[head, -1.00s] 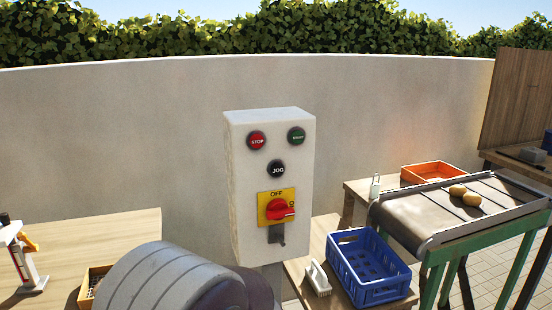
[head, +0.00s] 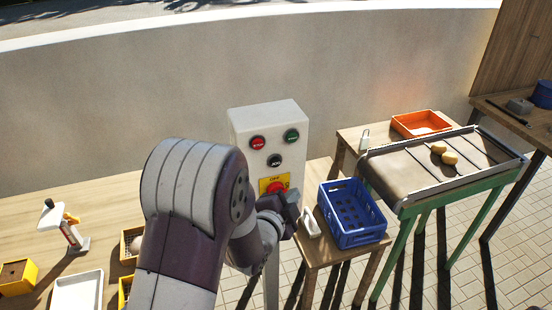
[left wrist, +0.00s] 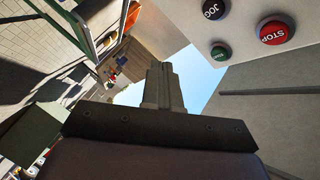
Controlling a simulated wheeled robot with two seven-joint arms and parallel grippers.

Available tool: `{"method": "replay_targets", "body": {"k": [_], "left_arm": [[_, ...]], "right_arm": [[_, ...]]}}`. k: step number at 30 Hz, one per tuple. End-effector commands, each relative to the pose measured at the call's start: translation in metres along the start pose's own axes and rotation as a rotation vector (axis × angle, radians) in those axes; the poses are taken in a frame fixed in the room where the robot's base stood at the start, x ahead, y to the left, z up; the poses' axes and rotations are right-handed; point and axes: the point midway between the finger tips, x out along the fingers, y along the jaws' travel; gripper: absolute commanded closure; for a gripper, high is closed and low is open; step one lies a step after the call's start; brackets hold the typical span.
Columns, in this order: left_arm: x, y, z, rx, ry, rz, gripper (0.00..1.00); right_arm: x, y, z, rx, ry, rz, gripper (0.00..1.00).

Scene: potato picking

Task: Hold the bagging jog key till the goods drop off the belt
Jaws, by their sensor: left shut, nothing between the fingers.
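The black JOG key (head: 275,161) is on the front of the white control box (head: 268,116), below the red STOP and green START buttons. It also shows at the top of the left wrist view (left wrist: 214,9). My left gripper (head: 290,204) is shut and empty, in front of the box's lower part and below the key, apart from it. Its closed fingers show in the left wrist view (left wrist: 162,84). The blue crate (head: 352,239) stands near the belt's left end. My right gripper is out of view.
The red rotary switch (head: 277,188) on its yellow plate is partly hidden by my left gripper. A white-handled brush (head: 310,222) lies beside the blue crate. An orange tray (head: 420,124) sits behind the belt. A white tray (head: 77,293) and yellow boxes are on the left table.

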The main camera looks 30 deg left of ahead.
Motion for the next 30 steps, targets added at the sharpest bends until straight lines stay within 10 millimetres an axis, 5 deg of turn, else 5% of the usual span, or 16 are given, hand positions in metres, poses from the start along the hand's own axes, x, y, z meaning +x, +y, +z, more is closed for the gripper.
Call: {"method": "replay_targets", "body": {"k": [21, 30], "left_arm": [[0.054, -0.037, 0.04, -0.002, -0.001, 0.001, 1.0], [0.062, -0.044, 0.045, -0.001, -0.001, 0.002, 1.0]], "right_arm": [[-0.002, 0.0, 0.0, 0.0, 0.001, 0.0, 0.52], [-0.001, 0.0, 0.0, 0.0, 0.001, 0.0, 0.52]]}}
